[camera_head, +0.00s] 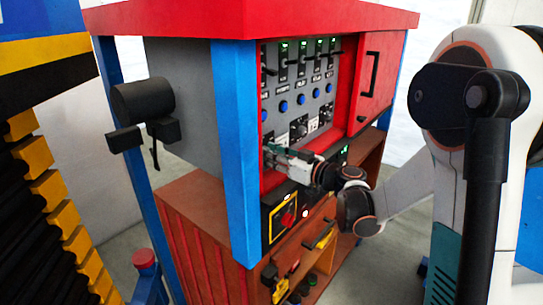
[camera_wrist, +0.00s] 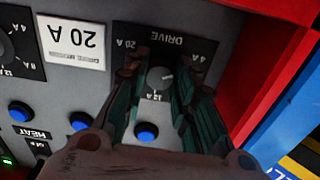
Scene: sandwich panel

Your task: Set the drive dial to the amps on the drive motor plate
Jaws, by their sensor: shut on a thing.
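The drive dial (camera_wrist: 158,82) is a dark round knob with a white pointer mark, on a black plate marked DRIVE, 20 A, 4 A and 12 A, seen upside down in the wrist view. Its mark points right and slightly up in the picture, toward the 4 A side. A white plate (camera_wrist: 78,42) beside it reads 20 A; its small print is too blurred to read surely. My gripper (camera_wrist: 156,72) has its green fingers on both sides of the dial, shut on it. In the head view my gripper (camera_head: 272,152) is at the panel's lower left and hides the dial.
Blue buttons (camera_wrist: 146,131) and another dial (camera_wrist: 4,47) are near. The red frame (camera_wrist: 262,70) and blue post (camera_head: 235,150) stand close beside the dial. A red switch on yellow (camera_head: 286,218) is below my wrist. Levers (camera_head: 302,60) line the panel's top.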

